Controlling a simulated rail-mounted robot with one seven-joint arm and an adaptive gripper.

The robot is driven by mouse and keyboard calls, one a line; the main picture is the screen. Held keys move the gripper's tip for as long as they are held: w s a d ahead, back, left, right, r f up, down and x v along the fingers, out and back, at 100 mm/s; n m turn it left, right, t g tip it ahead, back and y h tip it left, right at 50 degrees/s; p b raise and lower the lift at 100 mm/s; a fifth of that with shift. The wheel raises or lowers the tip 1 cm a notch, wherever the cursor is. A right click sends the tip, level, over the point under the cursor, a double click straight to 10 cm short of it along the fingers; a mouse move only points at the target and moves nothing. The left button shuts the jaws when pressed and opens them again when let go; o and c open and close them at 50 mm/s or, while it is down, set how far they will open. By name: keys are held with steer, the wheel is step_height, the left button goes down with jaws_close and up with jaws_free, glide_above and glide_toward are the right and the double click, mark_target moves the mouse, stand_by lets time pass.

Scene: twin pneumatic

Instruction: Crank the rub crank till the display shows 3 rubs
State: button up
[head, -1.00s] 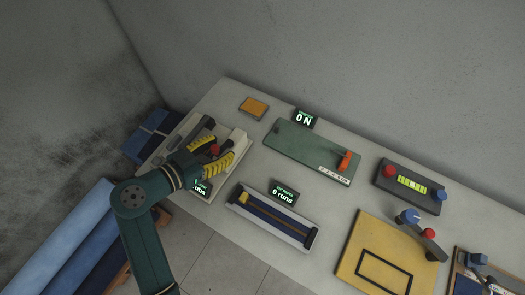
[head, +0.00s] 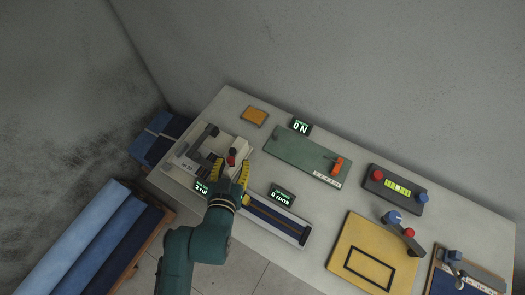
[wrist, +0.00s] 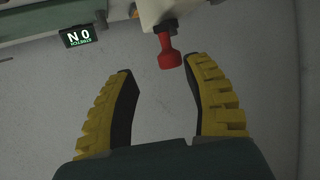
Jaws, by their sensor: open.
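The rub crank's red knob (head: 232,153) is at the right end of the pale rub tester (head: 176,161). In the wrist view the red knob (wrist: 170,58) hangs from a pale block, nearer the right finger. My gripper (head: 231,170) is open, its yellow fingers apart and just short of the knob; the wrist view shows the same open fingers (wrist: 162,75). I cannot tell whether a finger touches the knob. The rub display (head: 201,188) is partly hidden by my gripper; its small digit looks like 2 or 3.
A green stretch device (head: 300,155) with an orange handle lies to the right, its display (head: 301,127) reading 0 N. A blue slider track (head: 278,220) with a 0 runs display (head: 282,196) is close beside my gripper. Grey wall stands behind.

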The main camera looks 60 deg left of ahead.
steer(key=p+v, duration=0.1)
steer(key=v, duration=1.2)
steer(key=w+d+r+m+t+p, duration=0.2)
steer(key=w+r+t+p, duration=0.1)
steer(key=r, duration=0.5)
steer(key=w+d+r+m+t+p, duration=0.1)
steer(key=w+r+t+p, duration=0.1)
steer(key=w+r, duration=0.3)
step_height(320, 180, up, 3)
steer(key=shift+w+d+f+m+t+h+p, duration=0.1)
steer(key=shift+w+d+m+t+h+p, duration=0.25)
steer(key=shift+p, duration=0.5)
steer(key=shift+s, duration=0.1)
